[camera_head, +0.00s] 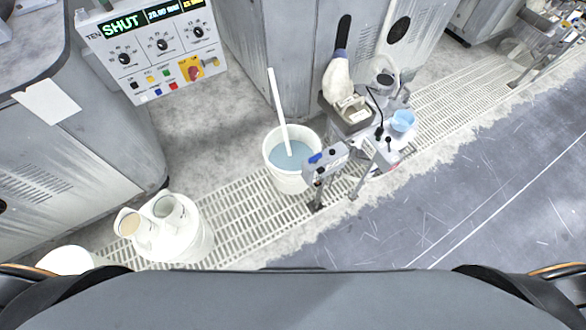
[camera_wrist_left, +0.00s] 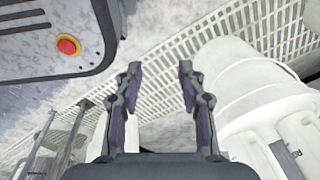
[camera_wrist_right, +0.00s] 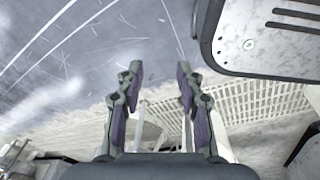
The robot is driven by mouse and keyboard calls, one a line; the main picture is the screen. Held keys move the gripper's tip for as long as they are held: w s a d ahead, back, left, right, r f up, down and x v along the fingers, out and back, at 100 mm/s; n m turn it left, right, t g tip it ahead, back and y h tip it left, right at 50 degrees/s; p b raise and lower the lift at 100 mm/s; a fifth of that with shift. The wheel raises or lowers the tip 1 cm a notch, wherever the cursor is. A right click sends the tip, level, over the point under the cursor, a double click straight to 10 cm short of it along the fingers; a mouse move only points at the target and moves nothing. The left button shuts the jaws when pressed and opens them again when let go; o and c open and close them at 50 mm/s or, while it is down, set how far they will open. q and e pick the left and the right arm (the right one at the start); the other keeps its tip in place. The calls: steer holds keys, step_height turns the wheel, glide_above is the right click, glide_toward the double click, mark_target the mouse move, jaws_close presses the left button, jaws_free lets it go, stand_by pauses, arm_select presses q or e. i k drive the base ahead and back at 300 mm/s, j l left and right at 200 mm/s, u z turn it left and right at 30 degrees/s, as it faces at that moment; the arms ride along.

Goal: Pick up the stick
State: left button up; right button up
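The stick (camera_head: 278,108) is long, thin and white. In the head view it stands tilted in a white bucket (camera_head: 292,181) of blue liquid, its lower end in the liquid and its upper end leaning left above the rim. My left gripper (camera_wrist_left: 158,68) is open with nothing between its fingers in the left wrist view. My right gripper (camera_wrist_right: 158,70) is open and empty in the right wrist view. Neither gripper shows in the head view, and neither touches the stick. I cannot surely make out the stick in the wrist views.
Right of the bucket stands a metal stand (camera_head: 372,160) with a blue cup (camera_head: 402,121) and other items. A white drum (camera_head: 180,237) with jugs on top stands at the lower left. A control panel (camera_head: 150,45) hangs at the upper left. Grey floor (camera_head: 500,200) at right is clear.

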mark_target(270, 72)
steer(key=i+j, duration=0.1)
steer(key=i, duration=0.4)
steer(key=i+j, duration=0.1)
steer(key=i, duration=0.4)
